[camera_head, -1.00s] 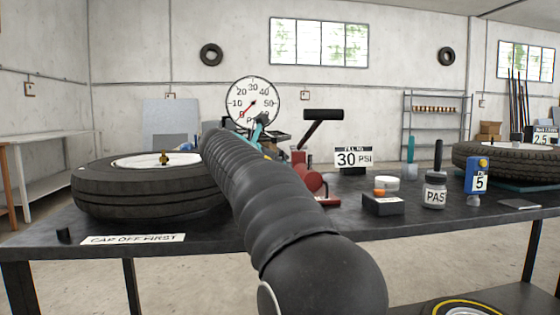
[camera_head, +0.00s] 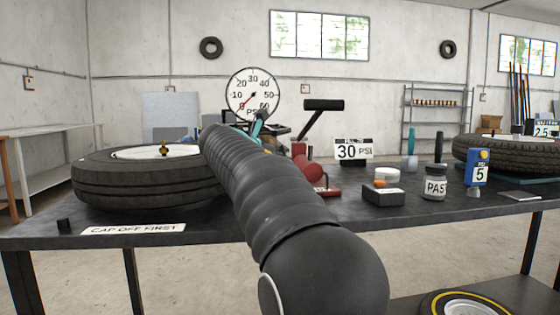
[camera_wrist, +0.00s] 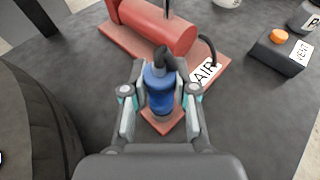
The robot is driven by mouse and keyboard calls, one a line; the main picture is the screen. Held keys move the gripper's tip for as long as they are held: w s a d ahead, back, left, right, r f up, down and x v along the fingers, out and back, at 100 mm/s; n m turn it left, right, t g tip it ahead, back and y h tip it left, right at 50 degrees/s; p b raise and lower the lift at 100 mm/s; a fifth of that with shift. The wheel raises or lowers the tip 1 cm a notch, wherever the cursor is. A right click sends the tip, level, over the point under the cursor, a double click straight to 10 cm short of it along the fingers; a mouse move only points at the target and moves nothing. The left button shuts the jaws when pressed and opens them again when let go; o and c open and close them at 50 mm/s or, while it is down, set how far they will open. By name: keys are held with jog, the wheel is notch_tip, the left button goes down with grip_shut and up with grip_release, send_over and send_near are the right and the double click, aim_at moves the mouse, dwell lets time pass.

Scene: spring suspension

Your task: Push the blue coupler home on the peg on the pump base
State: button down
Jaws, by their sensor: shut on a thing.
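The blue coupler (camera_wrist: 158,78) is between the two fingers of my gripper (camera_wrist: 160,97) in the wrist view, with a black hose end at its top. My gripper is shut on it. The coupler stands over the near end of the red pump base (camera_wrist: 152,126). The peg does not show, so I cannot tell how far the coupler is down on it. The red pump (camera_head: 306,170) also shows in the head view, where my arm hides the coupler and most of the gripper.
A tyre (camera_head: 120,185) lies left of my arm, close to the gripper in the wrist view. Right of the pump are a black box (camera_head: 383,198), a paste jar (camera_head: 435,187) and a blue gauge (camera_head: 478,168).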

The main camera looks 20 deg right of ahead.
jog(key=shift+f+b, duration=0.5)
jog(key=shift+f, duration=0.55)
jog(key=c, duration=0.8)
grip_release()
notch_tip(320, 180, up, 7)
jog(key=p, duration=0.8)
jog(key=shift+d, duration=0.1)
